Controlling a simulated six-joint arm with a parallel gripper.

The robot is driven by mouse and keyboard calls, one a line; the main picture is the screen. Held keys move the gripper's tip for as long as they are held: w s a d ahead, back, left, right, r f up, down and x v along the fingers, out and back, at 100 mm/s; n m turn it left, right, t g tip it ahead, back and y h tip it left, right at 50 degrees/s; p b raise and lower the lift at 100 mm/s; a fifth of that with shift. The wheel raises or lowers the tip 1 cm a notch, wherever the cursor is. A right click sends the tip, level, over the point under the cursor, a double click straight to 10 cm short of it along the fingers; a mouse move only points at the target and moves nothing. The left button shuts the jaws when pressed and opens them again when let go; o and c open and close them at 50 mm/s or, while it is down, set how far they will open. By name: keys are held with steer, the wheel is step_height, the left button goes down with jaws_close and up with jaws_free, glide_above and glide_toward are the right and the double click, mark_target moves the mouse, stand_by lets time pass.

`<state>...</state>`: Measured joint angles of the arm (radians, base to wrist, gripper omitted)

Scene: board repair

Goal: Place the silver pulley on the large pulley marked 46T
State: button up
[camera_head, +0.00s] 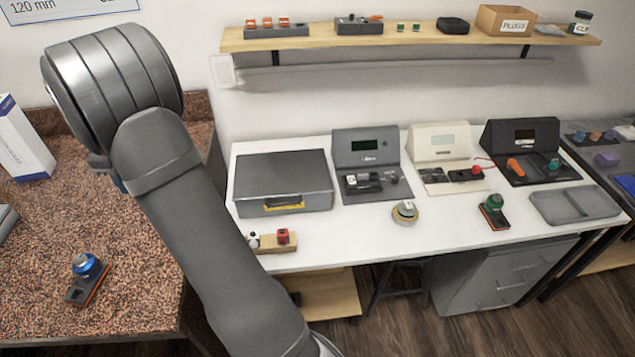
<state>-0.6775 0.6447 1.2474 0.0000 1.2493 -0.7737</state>
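No marking 46T is legible in this view, and I cannot tell for sure which thing is the silver pulley or the large pulley. A small round silver-grey piece with a yellowish rim (405,212) lies near the front of the white table. A blue round piece with a silvery top (86,266) sits on a dark block with an orange edge on the brown speckled counter at left. A green round piece (493,202) sits on a similar dark block at the right of the white table.
The white table (345,235) holds a grey case (283,183), several instrument consoles and an empty grey tray (574,204). A red piece (283,236) stands at its front left edge. A wall shelf (340,41) with small parts hangs above. Bare tabletop shows along the front.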

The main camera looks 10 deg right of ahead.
steer(key=w+d+f+m, duration=0.1)
steer(key=w+d+m, duration=0.25)
steer(key=d, duration=0.95)
steer(key=w+d+f+m, duration=0.15)
steer(key=w+d, duration=0.25)
steer(key=d, duration=1)
steer(key=w+d+m, duration=0.3)
steer(key=d+m, duration=0.1)
steer(key=d, duration=0.9)
steer(key=s+d+f+m, duration=0.1)
steer(key=s+d+m, duration=0.15)
steer(key=d, duration=0.85)
steer(key=s+d+f+m, duration=0.15)
steer(key=s+d, duration=0.25)
steer(key=d, duration=0.6)
steer(key=s+d+f+m, duration=0.1)
steer(key=s+d+m, duration=0.4)
steer(key=s+d, duration=1)
glide_above(408, 205)
step_height(408, 205, down, 7)
steer(key=shift+r, duration=0.2)
steer(key=shift+f, duration=2)
steer(key=shift+f, duration=0.1)
